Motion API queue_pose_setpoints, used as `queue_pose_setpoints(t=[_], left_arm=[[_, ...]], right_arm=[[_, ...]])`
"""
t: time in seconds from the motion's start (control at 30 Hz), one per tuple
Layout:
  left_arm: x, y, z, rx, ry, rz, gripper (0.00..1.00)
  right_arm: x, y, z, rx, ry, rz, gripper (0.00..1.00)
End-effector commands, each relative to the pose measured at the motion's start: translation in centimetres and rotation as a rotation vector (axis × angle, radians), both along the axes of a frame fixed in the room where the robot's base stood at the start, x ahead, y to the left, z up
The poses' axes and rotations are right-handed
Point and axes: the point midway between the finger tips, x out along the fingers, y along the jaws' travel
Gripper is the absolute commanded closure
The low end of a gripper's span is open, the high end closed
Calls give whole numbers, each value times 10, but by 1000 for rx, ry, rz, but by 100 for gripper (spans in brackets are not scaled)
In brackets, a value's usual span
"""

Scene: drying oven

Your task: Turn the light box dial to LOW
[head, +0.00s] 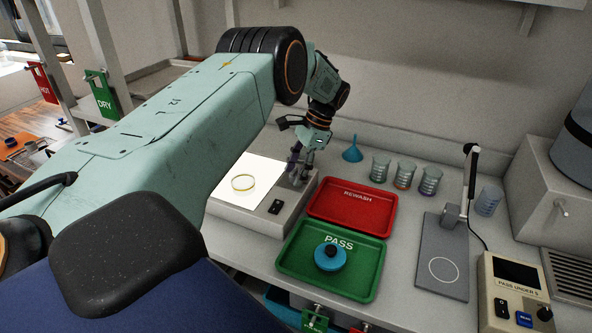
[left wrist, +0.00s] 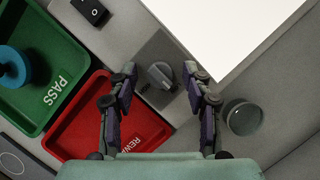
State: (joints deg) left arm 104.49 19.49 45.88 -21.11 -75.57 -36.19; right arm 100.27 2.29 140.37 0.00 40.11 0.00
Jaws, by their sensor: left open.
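The light box (head: 233,216) stands on the bench with its white panel (head: 225,170) lit; the panel also shows in the left wrist view (left wrist: 230,25). Its grey dial (left wrist: 160,76) sits on a darker square plate beside the panel. In the head view my gripper covers most of the dial area. My left gripper (head: 300,165) is open over that corner of the box. In the left wrist view its fingers (left wrist: 160,70) stand on either side of the dial, with gaps visible; contact cannot be told. My right gripper is not in view.
A black rocker switch (head: 276,207) is on the box's front. The red REWASH tray (head: 352,209) and green PASS tray (head: 300,263) are close right. A blue funnel (head: 352,150) and several beakers (head: 380,168) stand behind.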

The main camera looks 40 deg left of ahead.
Motion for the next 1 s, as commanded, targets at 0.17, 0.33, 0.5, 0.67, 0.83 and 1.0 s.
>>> queue_pose_setpoints(t=[0.17,0.33,0.5,0.67,0.83,1.0], left_arm=[[2,-1,3,1,-3,-1,50],[10,-4,22,1,-6,-2,50],[22,-10,55,2,-7,-1,50],[32,-16,83,2,-4,-2,50],[38,-18,99,2,-2,0,50],[41,-20,108,1,-2,-1,50]], right_arm=[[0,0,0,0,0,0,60],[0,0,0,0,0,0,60],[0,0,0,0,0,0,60],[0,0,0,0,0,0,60],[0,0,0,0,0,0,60],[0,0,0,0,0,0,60]])
